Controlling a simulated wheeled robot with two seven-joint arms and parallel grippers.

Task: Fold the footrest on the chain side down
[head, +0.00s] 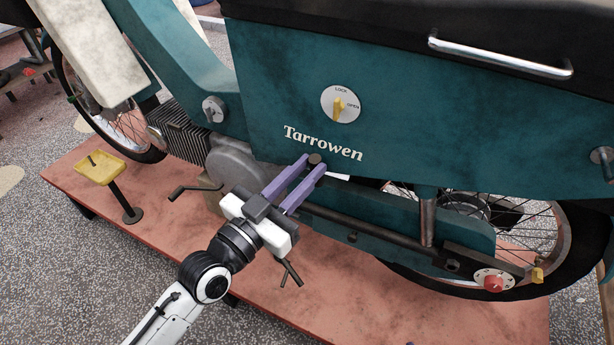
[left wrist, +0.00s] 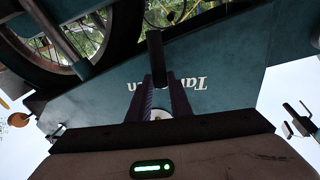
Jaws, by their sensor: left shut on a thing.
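The teal motorbike marked Tarrowen (head: 270,85) stands side-on. My left gripper (head: 311,168) reaches in low at its side, below the lettering. Its purple fingers are shut on a short dark bar with a round end, which looks like the footrest (head: 316,159). In the left wrist view the dark bar (left wrist: 155,50) sticks out between the fingertips (left wrist: 161,88). In the head view I see the bar nearly end-on, so its tilt is hard to judge. Its hinge is hidden behind my gripper. My right gripper is not in view.
The bike stands on a reddish platform (head: 345,290). A dark pedal lever (head: 190,188) and a yellow tray on a post (head: 100,168) are left of my gripper. A yellow lock knob (head: 341,105) is above, and a red knob (head: 493,283) is at the rear wheel.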

